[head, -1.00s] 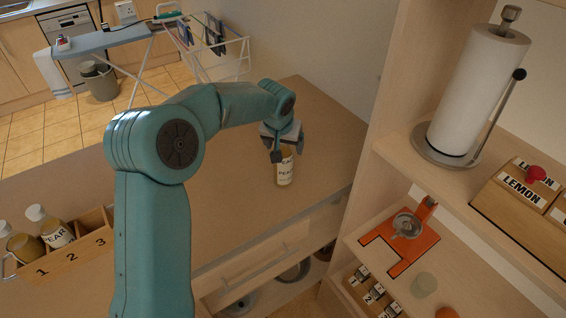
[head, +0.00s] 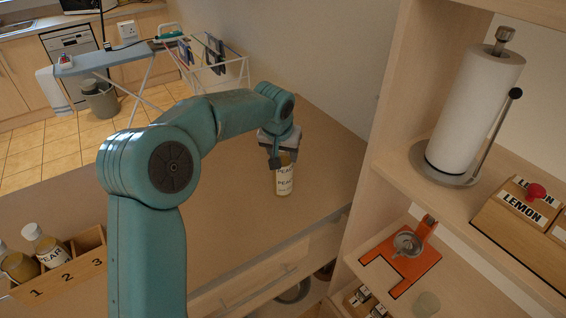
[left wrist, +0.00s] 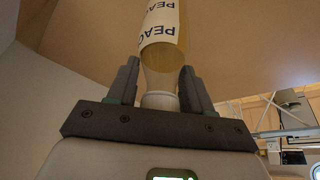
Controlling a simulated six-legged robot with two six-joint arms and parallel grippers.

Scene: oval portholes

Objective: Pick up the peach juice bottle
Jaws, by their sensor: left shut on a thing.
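The peach juice bottle (head: 284,184) has a pale label and shows over the brown counter (head: 235,215). My left gripper (head: 281,160) is at its top end and shut on it. In the left wrist view, the bottle (left wrist: 161,55) extends away between the two fingers (left wrist: 160,88), with "PEAC" readable on the label. Its pale cap end lies between the fingers near the palm. I cannot tell for sure whether its base touches the counter. My right gripper is not in view.
A wooden rack (head: 65,275) numbered 1, 2, 3 holds pear bottles at the lower left. A shelf unit on the right holds a paper towel roll (head: 470,110), lemon-labelled boxes (head: 528,205) and an orange stand (head: 405,258). The counter around the bottle is clear.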

